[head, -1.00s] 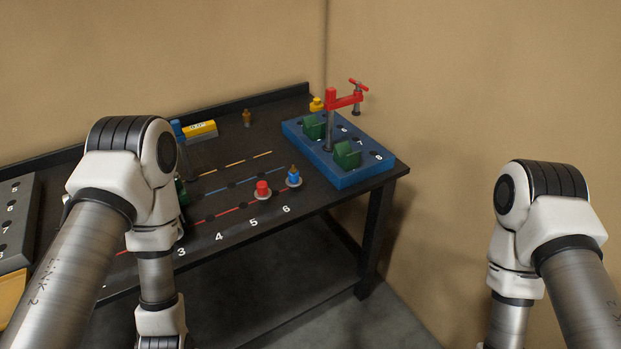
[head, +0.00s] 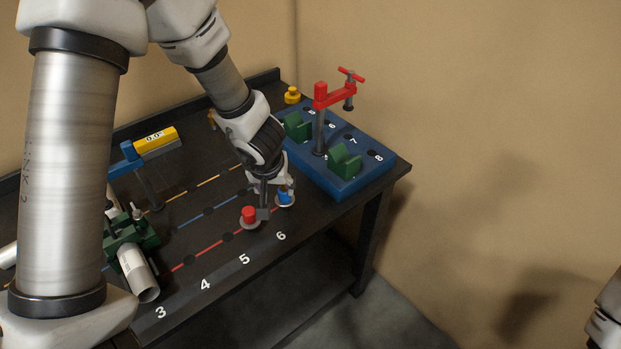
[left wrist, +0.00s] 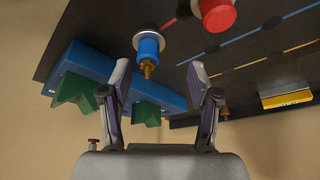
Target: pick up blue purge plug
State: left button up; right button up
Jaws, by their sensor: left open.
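The blue purge plug (head: 286,197) stands on a pale round washer at the right end of the red line, near the number 6. In the left wrist view the plug (left wrist: 149,48) shows its blue body and brass tip. My left gripper (head: 275,199) is open over the plug, and its fingers partly hide it. In the left wrist view the gripper's fingertips (left wrist: 158,71) are apart, with the brass tip in the gap between them. No contact is clear.
A red plug (head: 249,214) stands close to the left of the blue one. A blue block (head: 345,187) with green V-blocks and a red clamp (head: 321,97) is just to the right. A green fixture with a pipe (head: 138,275) is at left.

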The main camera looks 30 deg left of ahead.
aim_at(283, 189)
pick_arm(q)
jog(key=w+f+b, duration=0.1)
jog(key=f, duration=0.1)
jog(key=w+f+b, duration=0.1)
jog(key=w+f, duration=0.1)
jog(key=w+f+b, duration=0.1)
jog(key=f, duration=0.1)
jog(key=shift+w+a+f, duration=0.15)
jog(key=shift+w, duration=0.2)
jog(key=shift+s+r, duration=0.2)
jog(key=shift+c, duration=1.4)
grip_shut()
